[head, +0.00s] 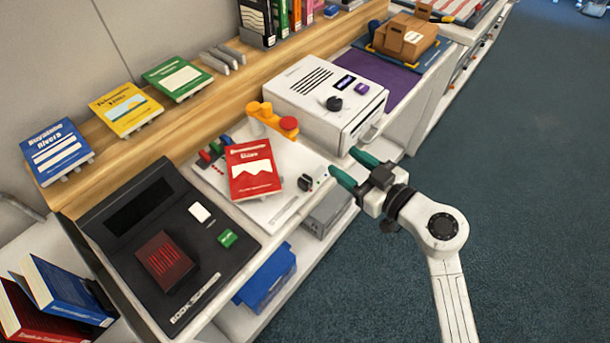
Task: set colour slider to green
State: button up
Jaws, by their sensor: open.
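Red, green and blue handles (216,147) stand in a row at the panel's back left. Which of these is the colour slider I cannot tell for sure. My gripper (353,168) has teal fingertips spread apart, empty, to the right of the black knob and apart from it, by the counter's front edge.
An orange stand with a red button (288,124) is behind. A white machine (325,105) stands just beyond my gripper. A black book scanner (165,240) lies left. The blue floor at right is clear.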

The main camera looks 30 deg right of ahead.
aim_at(307, 180)
notch_tip(307, 180, down, 6)
jog(key=s+a+g+y, duration=0.1)
jog(key=a+g, duration=0.1)
jog(key=g, duration=0.2)
jog(key=x, duration=0.5)
jog(key=b+x, duration=0.1)
jog(key=x, duration=0.4)
jog(key=shift+w+a+f, duration=0.15)
jog(key=shift+w+a, duration=0.05)
jog(key=shift+a, duration=0.15)
grip_shut()
